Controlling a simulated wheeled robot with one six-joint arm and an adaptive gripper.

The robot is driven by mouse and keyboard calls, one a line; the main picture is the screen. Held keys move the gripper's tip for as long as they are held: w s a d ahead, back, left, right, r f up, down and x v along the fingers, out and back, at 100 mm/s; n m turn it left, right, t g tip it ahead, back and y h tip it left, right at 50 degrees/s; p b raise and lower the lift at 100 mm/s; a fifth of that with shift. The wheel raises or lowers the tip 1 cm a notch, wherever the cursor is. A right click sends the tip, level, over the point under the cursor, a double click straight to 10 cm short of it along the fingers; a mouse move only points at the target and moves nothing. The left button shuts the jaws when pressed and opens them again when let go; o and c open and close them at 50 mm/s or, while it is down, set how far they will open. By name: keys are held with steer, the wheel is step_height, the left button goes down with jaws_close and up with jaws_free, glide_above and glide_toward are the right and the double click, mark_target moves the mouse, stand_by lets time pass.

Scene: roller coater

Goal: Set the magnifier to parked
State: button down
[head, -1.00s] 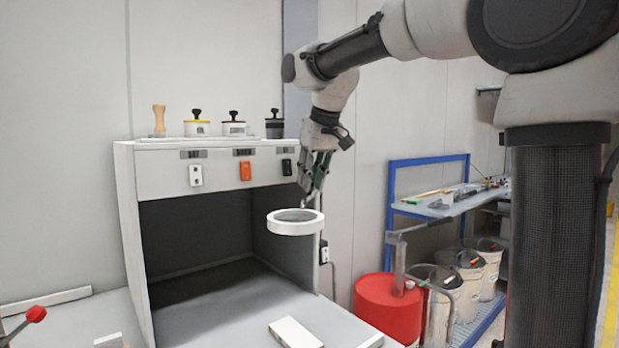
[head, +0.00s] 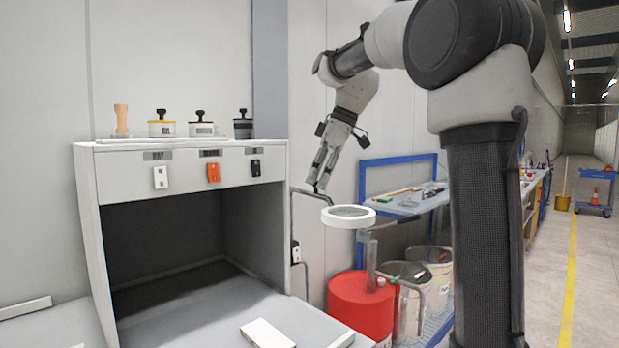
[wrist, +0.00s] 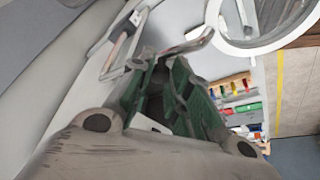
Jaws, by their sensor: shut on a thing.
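The magnifier is a white ring (head: 349,222) with a lens, on a thin grey bent arm (head: 293,225) at the right side of the cabinet. The ring hangs clear of the cabinet, in front of the blue-framed shelf and above the red drum. My gripper (head: 318,187) points down just above and left of the ring, shut on the magnifier near where its thin arm meets the ring. In the wrist view, the green-padded fingers (wrist: 166,66) are close together at the arm and the ring (wrist: 258,48) is at upper right. The exact grip is partly hidden.
The open grey cabinet (head: 85,210) stands left, with stamp-like tools on top and switches in front. A white block (head: 266,334) lies on its bench. The red drum (head: 352,308), pale buckets (head: 409,295) and blue-framed shelf (head: 366,190) stand right.

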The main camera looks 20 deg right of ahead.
steer(key=shift+w+d+r+n, duration=0.1)
steer(key=shift+w+d+n, duration=0.15)
steer(key=shift+d+n, duration=0.2)
steer(key=shift+w+d+r+n, duration=0.1)
steer(key=shift+w+d+n, duration=0.1)
steer(key=shift+d+n, duration=0.25)
steer(key=c, duration=1.3)
jaws_free()
steer(key=shift+f, duration=0.1)
steer(key=v, duration=1.2)
steer(key=shift+w+d, duration=0.2)
steer(key=shift+w, duration=0.05)
